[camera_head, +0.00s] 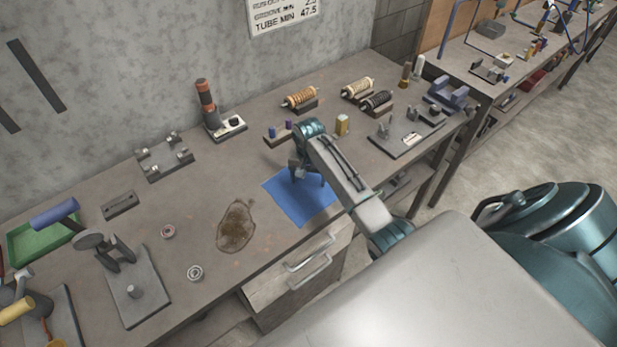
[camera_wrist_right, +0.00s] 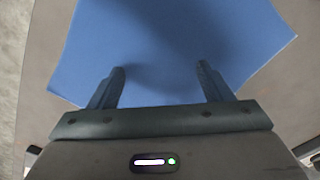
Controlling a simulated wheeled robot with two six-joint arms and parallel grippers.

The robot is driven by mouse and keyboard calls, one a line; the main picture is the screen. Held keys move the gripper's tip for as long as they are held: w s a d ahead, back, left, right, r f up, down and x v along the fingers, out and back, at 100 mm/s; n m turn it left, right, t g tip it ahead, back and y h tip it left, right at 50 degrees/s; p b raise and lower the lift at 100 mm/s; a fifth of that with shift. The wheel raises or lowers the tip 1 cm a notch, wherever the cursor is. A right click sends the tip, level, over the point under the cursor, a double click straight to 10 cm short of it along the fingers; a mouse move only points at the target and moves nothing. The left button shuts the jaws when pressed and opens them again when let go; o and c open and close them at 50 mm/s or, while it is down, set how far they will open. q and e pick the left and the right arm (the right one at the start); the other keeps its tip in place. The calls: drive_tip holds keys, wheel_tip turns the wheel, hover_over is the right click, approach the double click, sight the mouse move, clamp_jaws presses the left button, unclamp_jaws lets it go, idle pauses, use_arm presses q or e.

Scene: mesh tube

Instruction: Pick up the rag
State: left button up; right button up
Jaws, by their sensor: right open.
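The rag is a flat blue cloth (camera_head: 300,205) on the workbench, close to its front edge and right of a brown stain. My right gripper (camera_head: 308,178) is above the rag in the head view, pointing down, and its arm covers part of the cloth. In the right wrist view the blue rag (camera_wrist_right: 170,45) fills most of the area beyond the fingers. The fingers of my right gripper (camera_wrist_right: 160,88) are spread apart with nothing between them. Whether the fingertips touch the cloth is hard to tell. My left gripper is not in view.
A brown stain (camera_head: 237,226) lies left of the rag. Two small round parts (camera_head: 195,272) sit further left. A block with small pegs (camera_head: 283,132) stands just behind the rag, with wound spools (camera_head: 300,97) further back. Drawers with handles (camera_head: 305,262) are below the front edge.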

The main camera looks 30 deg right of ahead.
drive_tip(key=shift+s, duration=0.1)
clamp_jaws()
idle(0.5)
wheel_tip(320, 180, up, 12)
idle(0.5)
